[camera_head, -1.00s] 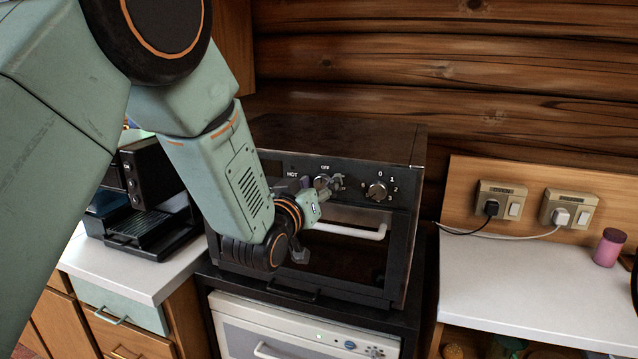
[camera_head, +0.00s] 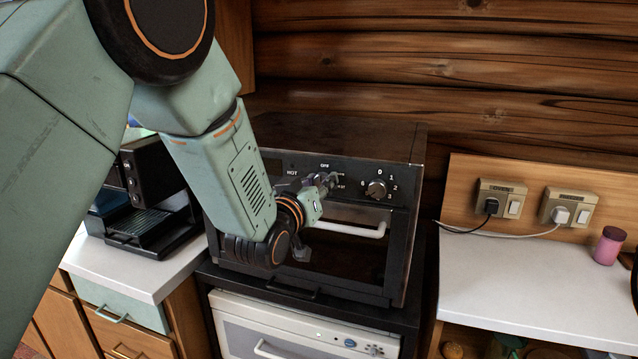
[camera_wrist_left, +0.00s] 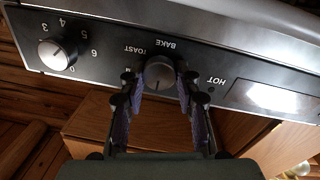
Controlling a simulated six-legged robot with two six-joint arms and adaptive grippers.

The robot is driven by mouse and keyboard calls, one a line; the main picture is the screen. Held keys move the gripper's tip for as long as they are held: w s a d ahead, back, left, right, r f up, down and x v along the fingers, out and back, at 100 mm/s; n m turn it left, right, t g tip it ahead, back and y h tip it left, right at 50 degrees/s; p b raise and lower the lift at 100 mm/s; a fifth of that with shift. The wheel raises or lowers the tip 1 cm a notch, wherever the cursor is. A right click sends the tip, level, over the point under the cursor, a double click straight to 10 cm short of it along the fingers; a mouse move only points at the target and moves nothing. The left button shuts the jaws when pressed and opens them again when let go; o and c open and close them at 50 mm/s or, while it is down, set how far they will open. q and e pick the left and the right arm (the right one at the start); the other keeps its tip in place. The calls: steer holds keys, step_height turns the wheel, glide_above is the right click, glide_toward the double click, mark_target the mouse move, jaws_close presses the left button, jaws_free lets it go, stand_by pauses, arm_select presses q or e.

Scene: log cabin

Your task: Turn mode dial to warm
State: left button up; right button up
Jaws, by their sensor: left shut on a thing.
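The black toaster oven (camera_head: 390,245) stands on the counter unit, with its control panel facing me. The mode dial (camera_wrist_left: 159,76) is a round grey knob with printed words around it. In the upside-down wrist view, BAKE, TOAST and HOT are readable; another label by the left finger is mostly hidden. My left gripper (camera_wrist_left: 160,88) has one finger on each side of the dial and is shut on it. In the head view, my left gripper (camera_head: 325,182) covers most of the dial. The dial's pointer direction is not clear. My right gripper is not in view.
A numbered timer dial (camera_head: 376,189) is right of the mode dial. The oven's door handle (camera_head: 350,229) runs below my gripper. A black coffee machine (camera_head: 150,195) stands left. Sockets with plugs (camera_head: 492,206) and a pink jar (camera_head: 609,246) are at the right.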

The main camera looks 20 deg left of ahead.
arm_select(q)
steer(key=shift+m, duration=0.3)
steer(key=m+b, duration=0.1)
steer(key=m, duration=0.4)
steer(key=m+b, duration=0.1)
steer(key=m, duration=0.4)
steer(key=shift+d+m+g, duration=0.15)
steer(key=shift+m+g, duration=0.15)
stand_by(0.3)
steer(key=o, duration=1.1)
steer(key=shift+o, duration=0.2)
steer(key=s, duration=1.2)
steer(key=shift+a+r, duration=0.35)
